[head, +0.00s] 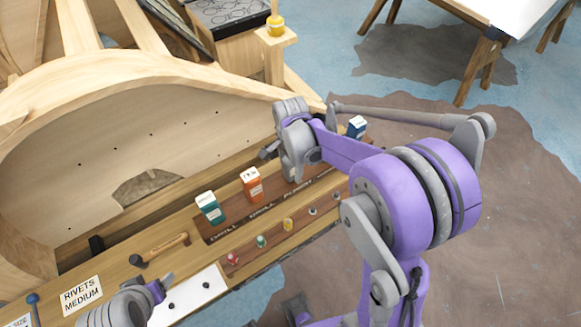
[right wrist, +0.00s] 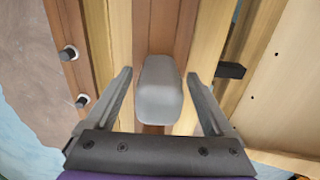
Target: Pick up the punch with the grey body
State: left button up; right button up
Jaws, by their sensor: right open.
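The grey-bodied punch (right wrist: 160,92) shows in the right wrist view as a rounded grey block on the brown wooden rack. My right gripper (right wrist: 160,78) is open, with one finger on each side of the punch and a gap on both sides. In the head view my right gripper (head: 270,152) is over the rack (head: 232,222), right of the orange tool, and my wrist and arm hide the punch there. My left gripper (head: 162,286) is low at the left, near the white panel; its jaw gap is unclear.
A teal tool (head: 209,207) and an orange tool (head: 252,185) stand in the rack, and a blue one (head: 356,127) stands at its far end. A hammer (head: 160,250) lies left of the rack. A curved wooden frame (head: 130,110) rises behind the bench.

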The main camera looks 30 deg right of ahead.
jog(key=shift+f, duration=0.1)
grip_shut()
dwell(0.4)
